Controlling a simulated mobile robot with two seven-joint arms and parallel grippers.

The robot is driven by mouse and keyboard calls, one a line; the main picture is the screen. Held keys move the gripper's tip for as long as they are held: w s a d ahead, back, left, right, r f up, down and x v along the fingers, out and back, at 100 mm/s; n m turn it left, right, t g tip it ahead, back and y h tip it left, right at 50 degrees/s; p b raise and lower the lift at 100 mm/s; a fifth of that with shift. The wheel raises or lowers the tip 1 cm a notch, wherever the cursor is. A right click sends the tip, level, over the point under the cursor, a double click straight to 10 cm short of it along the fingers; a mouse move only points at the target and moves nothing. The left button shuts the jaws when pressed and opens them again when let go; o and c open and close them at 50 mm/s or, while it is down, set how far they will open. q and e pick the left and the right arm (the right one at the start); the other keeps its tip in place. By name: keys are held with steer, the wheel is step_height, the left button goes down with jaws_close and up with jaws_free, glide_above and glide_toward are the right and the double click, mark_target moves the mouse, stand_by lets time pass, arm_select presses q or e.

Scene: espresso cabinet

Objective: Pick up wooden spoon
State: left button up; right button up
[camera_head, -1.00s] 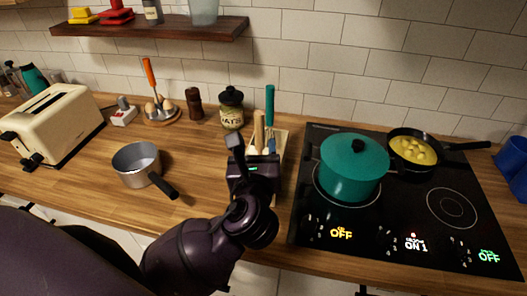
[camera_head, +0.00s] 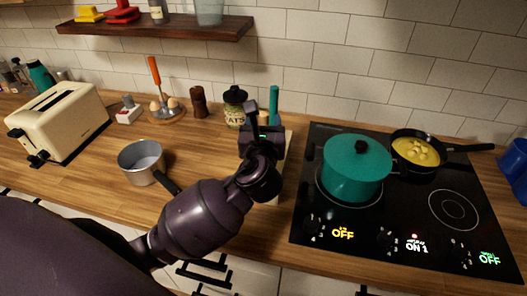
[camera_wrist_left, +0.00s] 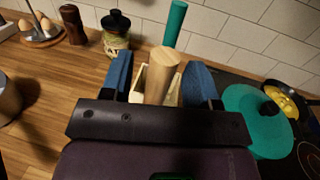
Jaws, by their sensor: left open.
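The wooden spoon shows as a thick, pale, round-ended handle (camera_wrist_left: 163,74) standing upright in the left wrist view. It rises from a light utensil holder (camera_wrist_left: 141,74), and its lower end is hidden. My left gripper (camera_wrist_left: 159,80) is open, with one blue-padded finger on each side of the handle. I cannot tell whether either finger touches it. In the head view my left gripper (camera_head: 263,122) covers most of the spoon and holder. My right gripper is not in view.
A teal-handled utensil (camera_wrist_left: 174,24) stands just behind the spoon. The oats jar (camera_head: 234,106) is left of the holder. A teal pot (camera_head: 356,170) on the cooktop is close on the right. A small saucepan (camera_head: 141,162) stands left, with clear counter around it.

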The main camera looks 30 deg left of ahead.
arm_select(q)
steer(key=shift+x, duration=1.1)
steer(key=c, duration=1)
steer(key=shift+r, duration=0.1)
